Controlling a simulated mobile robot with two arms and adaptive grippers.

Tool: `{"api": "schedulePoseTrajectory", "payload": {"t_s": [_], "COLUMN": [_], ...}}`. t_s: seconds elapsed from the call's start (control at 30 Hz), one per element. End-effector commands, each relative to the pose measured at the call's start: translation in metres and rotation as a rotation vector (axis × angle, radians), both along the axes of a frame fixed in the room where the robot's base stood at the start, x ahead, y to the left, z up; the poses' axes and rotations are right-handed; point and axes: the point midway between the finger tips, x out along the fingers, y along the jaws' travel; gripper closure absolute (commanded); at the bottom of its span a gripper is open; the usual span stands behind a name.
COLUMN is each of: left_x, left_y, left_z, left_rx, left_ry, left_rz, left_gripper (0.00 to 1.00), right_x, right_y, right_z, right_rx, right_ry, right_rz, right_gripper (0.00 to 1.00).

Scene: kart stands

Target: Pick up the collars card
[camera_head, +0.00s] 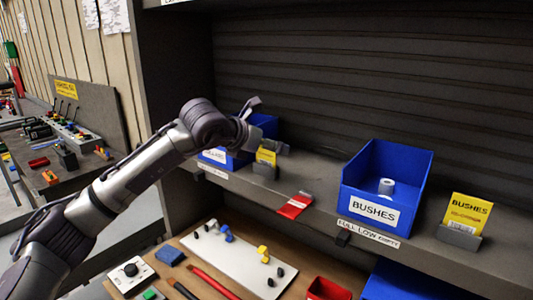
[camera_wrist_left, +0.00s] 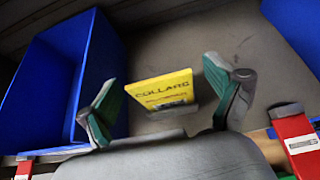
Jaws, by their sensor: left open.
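The yellow collars card (camera_head: 265,156) stands in a small grey holder (camera_head: 264,171) on the shelf, just right of the left blue bin. In the left wrist view the card (camera_wrist_left: 160,90) shows its COLLARS lettering and leans slightly. My left gripper (camera_head: 273,125) is open and empty, above and close to the card in the head view. In the wrist view its two green-padded fingers (camera_wrist_left: 168,98) lie on either side of the card, apart from it. My right gripper is not in view.
The left blue bin (camera_wrist_left: 52,88) is close beside the left finger. A red clip-like piece (camera_head: 295,204) sits on the shelf edge. The BUSHES bin (camera_head: 415,179) and another yellow BUSHES card (camera_head: 466,211) stand to the right. Shelf between card and BUSHES bin is mostly clear.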

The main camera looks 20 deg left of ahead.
Motion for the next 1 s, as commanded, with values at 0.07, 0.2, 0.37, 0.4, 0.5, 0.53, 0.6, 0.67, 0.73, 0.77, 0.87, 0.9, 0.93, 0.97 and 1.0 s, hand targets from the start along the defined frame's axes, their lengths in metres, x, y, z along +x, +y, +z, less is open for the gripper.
{"api": "schedulePoseTrajectory", "payload": {"t_s": [0.07,0.2,0.37,0.4,0.5,0.53,0.6,0.67,0.73,0.77,0.87,0.9,0.93,0.97,1.0], "left_x": [0.000,0.000,0.000,0.000,0.000,0.000,0.000,0.000,0.000,0.000,0.000,0.000,0.000,0.000,0.000], "left_y": [0.000,0.000,0.000,0.000,0.001,0.001,0.001,0.001,0.001,0.001,0.000,0.000,0.000,0.000,0.000], "left_z": [-0.001,-0.001,0.000,0.000,0.000,0.000,0.000,0.000,0.000,0.000,0.004,0.007,0.009,0.013,0.018], "left_rx": [0.000,0.000,0.000,0.000,0.000,0.000,0.000,0.000,0.000,0.000,-0.001,-0.001,-0.001,0.000,0.000], "left_ry": [0.000,0.000,0.000,0.000,0.000,0.000,0.000,0.000,0.000,0.000,-0.001,-0.001,-0.002,-0.003,-0.004], "left_rz": [0.000,0.000,0.000,0.001,0.001,0.001,0.001,0.001,0.001,0.001,0.001,0.001,0.002,0.002,0.001], "left_gripper": [0.08,0.18,0.45,0.52,0.57,0.58,0.58,0.58,0.58,0.58,0.58,0.58,0.58,0.58,0.58], "right_x": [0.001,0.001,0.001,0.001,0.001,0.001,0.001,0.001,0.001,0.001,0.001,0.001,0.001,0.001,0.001], "right_y": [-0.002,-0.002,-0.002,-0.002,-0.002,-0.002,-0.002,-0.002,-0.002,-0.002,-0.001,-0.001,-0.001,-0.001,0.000], "right_z": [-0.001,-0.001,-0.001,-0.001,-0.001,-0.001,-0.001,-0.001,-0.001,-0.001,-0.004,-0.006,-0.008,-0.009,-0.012], "right_rx": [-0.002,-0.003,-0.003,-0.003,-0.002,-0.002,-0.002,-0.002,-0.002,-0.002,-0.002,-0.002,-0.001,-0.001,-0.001], "right_ry": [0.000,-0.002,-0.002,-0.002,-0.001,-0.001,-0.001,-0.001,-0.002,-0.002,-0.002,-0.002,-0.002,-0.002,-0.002], "right_rz": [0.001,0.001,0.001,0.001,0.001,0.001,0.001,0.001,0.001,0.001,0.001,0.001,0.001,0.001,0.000], "right_gripper": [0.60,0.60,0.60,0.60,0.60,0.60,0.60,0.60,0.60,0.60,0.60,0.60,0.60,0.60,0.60]}}
